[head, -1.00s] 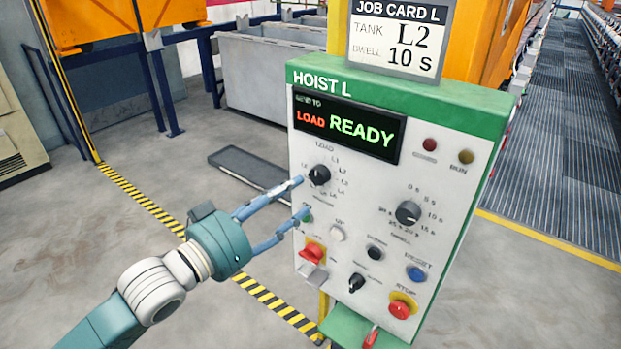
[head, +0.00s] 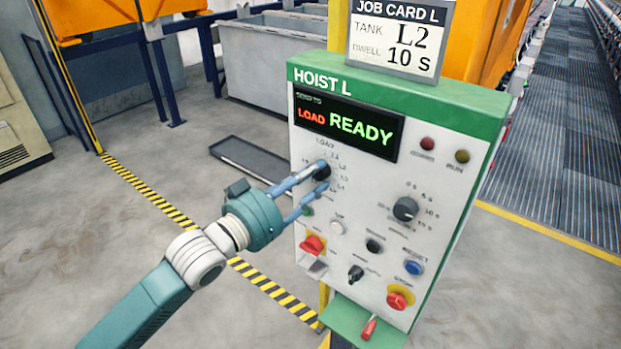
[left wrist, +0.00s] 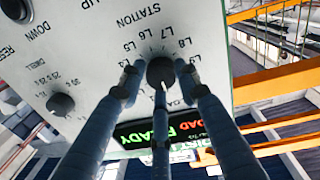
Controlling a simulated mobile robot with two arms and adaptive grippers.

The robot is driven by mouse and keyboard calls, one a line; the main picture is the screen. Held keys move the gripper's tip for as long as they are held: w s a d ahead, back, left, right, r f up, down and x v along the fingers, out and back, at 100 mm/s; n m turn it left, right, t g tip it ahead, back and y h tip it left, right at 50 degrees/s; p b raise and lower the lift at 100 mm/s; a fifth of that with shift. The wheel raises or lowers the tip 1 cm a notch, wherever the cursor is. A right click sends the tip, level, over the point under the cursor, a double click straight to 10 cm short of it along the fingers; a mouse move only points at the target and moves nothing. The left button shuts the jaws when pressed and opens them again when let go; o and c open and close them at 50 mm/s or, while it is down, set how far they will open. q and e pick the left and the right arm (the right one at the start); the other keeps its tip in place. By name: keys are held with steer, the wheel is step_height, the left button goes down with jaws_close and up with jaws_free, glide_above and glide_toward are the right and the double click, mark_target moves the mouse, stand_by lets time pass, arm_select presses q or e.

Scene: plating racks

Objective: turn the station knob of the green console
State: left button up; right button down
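The green-topped console (head: 390,90), marked HOIST L, faces me. Its black station knob (head: 321,174) sits below the display, within a ring of labels. The display (head: 348,127) reads LOAD in red and READY in green. My left gripper (head: 323,177) is open, its fingertips at the knob and partly covering it in the head view. In the left wrist view the knob (left wrist: 160,73) lies between the spread fingertips, with small gaps at its sides. A third finger comes up from below. My right gripper is out of view.
A job card (head: 399,38) above the console reads TANK L2, DWELL 10 s. The dwell knob (head: 405,209) is right of the station knob. Lower down are a red stop button (head: 398,298), a blue reset button (head: 414,268) and small switches.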

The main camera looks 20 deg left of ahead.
arm_select(q)
steer(key=shift+f, duration=0.15)
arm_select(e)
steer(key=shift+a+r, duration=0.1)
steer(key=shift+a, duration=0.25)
